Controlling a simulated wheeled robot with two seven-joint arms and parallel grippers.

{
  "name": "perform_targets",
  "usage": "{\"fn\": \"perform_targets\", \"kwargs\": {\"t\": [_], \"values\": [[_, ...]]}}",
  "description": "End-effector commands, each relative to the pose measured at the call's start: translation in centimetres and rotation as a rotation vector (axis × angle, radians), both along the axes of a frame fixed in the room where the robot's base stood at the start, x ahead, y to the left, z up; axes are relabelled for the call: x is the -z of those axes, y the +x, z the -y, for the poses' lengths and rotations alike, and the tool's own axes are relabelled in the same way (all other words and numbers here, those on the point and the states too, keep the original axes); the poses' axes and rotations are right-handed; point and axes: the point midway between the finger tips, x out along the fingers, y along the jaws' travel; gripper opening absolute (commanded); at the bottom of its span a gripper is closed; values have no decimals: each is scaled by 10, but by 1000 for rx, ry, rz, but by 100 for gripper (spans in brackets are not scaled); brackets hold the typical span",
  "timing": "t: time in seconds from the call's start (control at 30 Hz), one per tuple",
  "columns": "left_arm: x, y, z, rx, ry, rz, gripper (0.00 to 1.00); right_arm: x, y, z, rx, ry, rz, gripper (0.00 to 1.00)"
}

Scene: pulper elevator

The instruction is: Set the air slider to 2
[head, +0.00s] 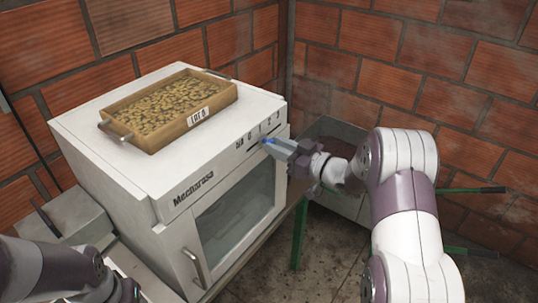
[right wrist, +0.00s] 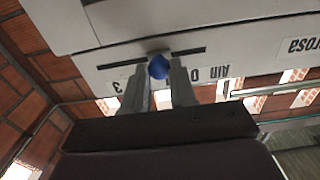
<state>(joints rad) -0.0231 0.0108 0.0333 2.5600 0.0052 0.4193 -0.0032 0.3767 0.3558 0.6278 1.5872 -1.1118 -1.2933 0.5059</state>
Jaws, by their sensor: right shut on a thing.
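The white machine (head: 120,178) has a control strip with the printed marks AIR, 0, 1, 2 and 3 along its upper front edge. The blue air slider knob (right wrist: 158,67) sits near the middle of its dark slot (right wrist: 191,51). In the right wrist view, which is upside down, 0 and 3 show and the marks between them are hidden. My right gripper (right wrist: 159,84) is shut on the knob, one finger on each side. The head view also shows the right gripper (head: 272,146) at the strip, largely covering the knob. My left gripper is not in view.
A wooden tray (head: 160,138) of beans with a label stands on top of the machine. The front has a glass door (head: 237,212) with a handle. A grey bin (head: 335,132) and green bars (head: 299,232) are at right. Brick walls stand behind.

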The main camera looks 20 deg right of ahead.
Motion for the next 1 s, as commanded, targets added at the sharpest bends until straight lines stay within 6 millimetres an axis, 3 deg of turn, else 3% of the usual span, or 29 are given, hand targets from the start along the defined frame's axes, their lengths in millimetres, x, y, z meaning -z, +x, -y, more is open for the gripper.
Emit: {"fn": "perform_targets", "kwargs": {"t": [0.2, 0.5, 0.53, 0.6, 0.87, 1.0], "values": [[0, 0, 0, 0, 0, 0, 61, -1, 20, 26, 1, 0, 2, 0], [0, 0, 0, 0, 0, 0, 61, -1, 21, 28, 1, 0, 1, 0], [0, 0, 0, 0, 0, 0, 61, -1, 21, 28, 1, 0, 1, 29], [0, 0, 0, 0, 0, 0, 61, -1, 21, 28, 1, 0, 1, 51], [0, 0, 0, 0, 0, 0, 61, -1, 21, 28, 1, -1, 1, 51], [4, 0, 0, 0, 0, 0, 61, 1, 11, 37, 4, 0, 0, 51]]}}
